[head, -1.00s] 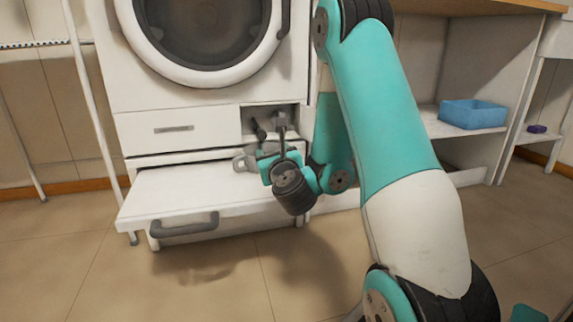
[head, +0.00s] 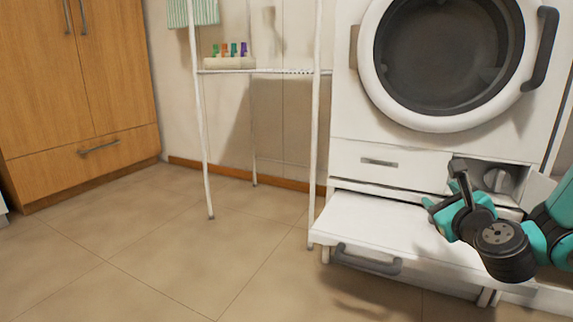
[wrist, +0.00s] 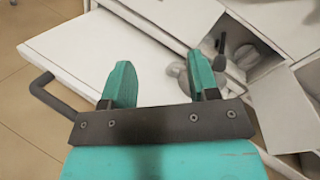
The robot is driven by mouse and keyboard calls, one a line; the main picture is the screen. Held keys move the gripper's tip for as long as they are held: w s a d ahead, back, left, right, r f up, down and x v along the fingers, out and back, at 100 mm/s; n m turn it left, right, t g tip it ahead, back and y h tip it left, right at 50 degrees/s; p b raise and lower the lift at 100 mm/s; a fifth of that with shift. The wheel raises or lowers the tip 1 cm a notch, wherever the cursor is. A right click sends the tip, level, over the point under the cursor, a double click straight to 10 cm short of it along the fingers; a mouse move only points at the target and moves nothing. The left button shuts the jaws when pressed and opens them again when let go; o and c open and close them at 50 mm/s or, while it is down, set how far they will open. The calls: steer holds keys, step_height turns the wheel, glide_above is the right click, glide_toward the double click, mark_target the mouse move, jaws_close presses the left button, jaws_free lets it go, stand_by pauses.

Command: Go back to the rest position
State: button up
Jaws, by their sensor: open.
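My gripper (head: 432,208) is open and empty. It hangs over the right part of the pulled-out white shelf (head: 370,222), below and left of the small open compartment (head: 512,168) in the washing machine. In the wrist view its two teal fingers (wrist: 162,80) stand apart with nothing held between them. A round grey knob (wrist: 247,55) sits in the compartment in the wrist view. A grey piece (wrist: 177,70) shows just beyond the fingers, partly hidden by the right one; I cannot tell what it is.
The washing machine (head: 345,110) stands at the right with a closed round door. The shelf's dark handle (head: 366,262) sticks out low in front. A white drying rack (head: 315,170) and a wooden cabinet (head: 80,90) stand to the left. The floor before them is clear.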

steer(key=s+a+r+n+g+y+p, duration=0.4)
steer(key=a+r+n+y+p, duration=0.15)
steer(key=a+n, duration=0.5)
steer(key=s+a+r+n+g+y+p, duration=0.45)
steer(key=a+r+n, duration=0.25)
steer(key=a+n, duration=0.35)
steer(key=s+r+n+g+h+p, duration=0.2)
steer(key=s+r+n+g+p, duration=0.25)
steer(key=s+n, duration=0.45)
steer(key=s+r+n+g+h+p, duration=0.2)
steer(key=s+r+n+g+p, duration=0.3)
steer(key=s+n, duration=0.4)
step_height(320, 180, up, 37)
steer(key=m+t+p, duration=0.1)
steer(key=p, duration=3.6)
steer(key=shift+s+d, duration=0.15)
steer(key=shift+d, duration=0.05)
